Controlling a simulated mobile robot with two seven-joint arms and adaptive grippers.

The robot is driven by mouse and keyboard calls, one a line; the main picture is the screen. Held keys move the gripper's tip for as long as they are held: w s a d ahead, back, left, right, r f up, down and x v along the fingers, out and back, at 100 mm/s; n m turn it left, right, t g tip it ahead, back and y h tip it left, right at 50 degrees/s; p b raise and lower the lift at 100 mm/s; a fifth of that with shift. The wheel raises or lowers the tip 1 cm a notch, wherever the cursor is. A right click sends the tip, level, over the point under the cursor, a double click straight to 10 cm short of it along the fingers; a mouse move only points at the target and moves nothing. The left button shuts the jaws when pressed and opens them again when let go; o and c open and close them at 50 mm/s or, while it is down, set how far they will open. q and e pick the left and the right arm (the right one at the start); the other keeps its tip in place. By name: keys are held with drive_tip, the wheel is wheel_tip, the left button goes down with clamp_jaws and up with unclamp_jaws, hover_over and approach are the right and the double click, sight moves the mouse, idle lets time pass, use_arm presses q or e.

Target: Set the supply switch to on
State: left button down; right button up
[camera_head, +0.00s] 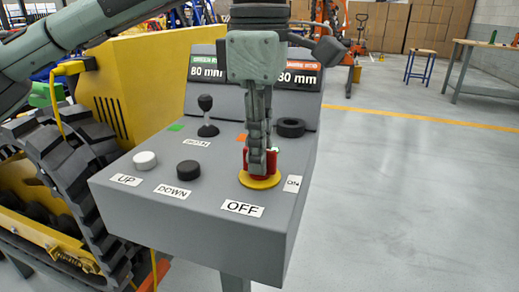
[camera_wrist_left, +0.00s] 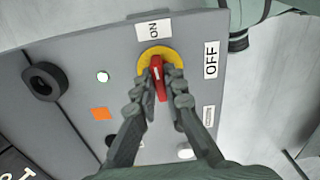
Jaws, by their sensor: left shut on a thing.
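The supply switch is a red knob (camera_head: 273,160) on a round yellow plate (camera_head: 260,183), at the front right of a grey control panel (camera_head: 225,222). My left gripper (camera_head: 262,168) points down from above, its fingers closed on either side of the knob. In the left wrist view the red knob (camera_wrist_left: 158,78) lies between the fingertips. Its long handle lines up roughly with the ON label (camera_wrist_left: 153,30); the OFF label (camera_wrist_left: 211,60) is off to the side. Which end is the pointer I cannot tell. My right gripper is not in view.
The panel also carries a black joystick (camera_head: 207,117), a white UP button (camera_head: 145,160), a black DOWN button (camera_head: 188,170) and a black ring-like knob (camera_head: 291,127). A yellow tracked carrier (camera_head: 150,75) stands at left. Open floor lies to the right.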

use_arm(q)
drive_tip(key=shift+m, duration=0.4)
drive_tip(key=c, duration=1.6)
unclamp_jaws()
wheel_tip(320, 180, up, 12)
